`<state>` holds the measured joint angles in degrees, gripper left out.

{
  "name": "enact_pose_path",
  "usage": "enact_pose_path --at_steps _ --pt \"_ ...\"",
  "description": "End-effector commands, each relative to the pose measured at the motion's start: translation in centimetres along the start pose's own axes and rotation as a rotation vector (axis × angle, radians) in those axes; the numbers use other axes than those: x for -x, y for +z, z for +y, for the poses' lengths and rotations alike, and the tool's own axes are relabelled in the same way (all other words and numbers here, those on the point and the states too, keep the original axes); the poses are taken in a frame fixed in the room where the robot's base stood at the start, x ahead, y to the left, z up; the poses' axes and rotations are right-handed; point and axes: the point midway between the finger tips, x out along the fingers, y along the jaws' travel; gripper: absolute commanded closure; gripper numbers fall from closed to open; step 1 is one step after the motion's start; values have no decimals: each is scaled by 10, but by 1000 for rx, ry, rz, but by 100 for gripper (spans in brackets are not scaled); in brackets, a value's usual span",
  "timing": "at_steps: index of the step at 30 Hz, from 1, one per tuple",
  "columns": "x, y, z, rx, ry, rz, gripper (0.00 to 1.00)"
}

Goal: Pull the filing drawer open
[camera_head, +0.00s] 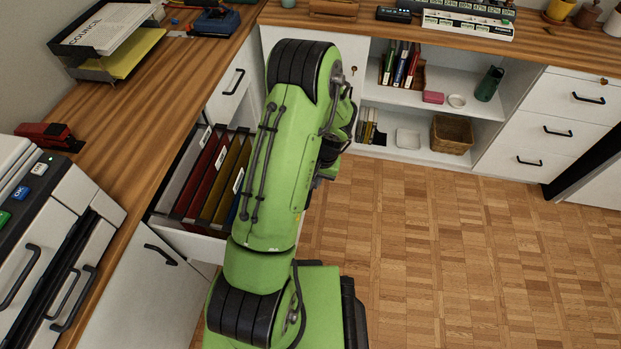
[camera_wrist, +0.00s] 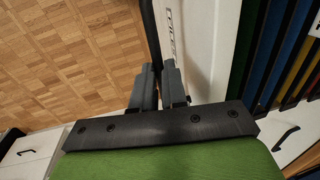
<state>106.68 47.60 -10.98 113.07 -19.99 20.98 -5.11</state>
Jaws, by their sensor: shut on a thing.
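The filing drawer (camera_head: 188,239) is white and stands pulled out from under the left counter, with hanging folders (camera_head: 207,178) in red, olive and other colours showing inside. My green arm covers its right part in the head view. In the wrist view, the drawer's white front (camera_wrist: 203,45) lies right of my gripper (camera_wrist: 161,68), with the coloured folders beyond it. My gripper is shut on the dark drawer handle (camera_wrist: 150,32). In the head view my gripper and the handle are hidden behind my arm.
Closed white cabinet fronts flank the drawer, one with a dark handle (camera_head: 161,254). A printer (camera_head: 50,235), a red stapler (camera_head: 48,136) and a paper tray (camera_head: 90,68) stand on the left counter. The parquet floor (camera_head: 440,260) to the right is clear.

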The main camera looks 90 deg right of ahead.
Motion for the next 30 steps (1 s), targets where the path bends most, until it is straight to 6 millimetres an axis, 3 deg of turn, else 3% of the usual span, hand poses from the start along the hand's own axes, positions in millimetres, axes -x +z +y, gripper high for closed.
enact_pose_path --at_steps 6,7,12,20,23,30 --pt "-1 2 1 -2 3 -5 100" --pt "-1 2 1 -2 3 -5 86" --pt "-1 1 1 -2 2 -3 62" --pt "1 0 0 -1 2 -1 62" --pt "12 0 0 -1 2 1 62" --pt "79 -1 0 -1 3 3 62"
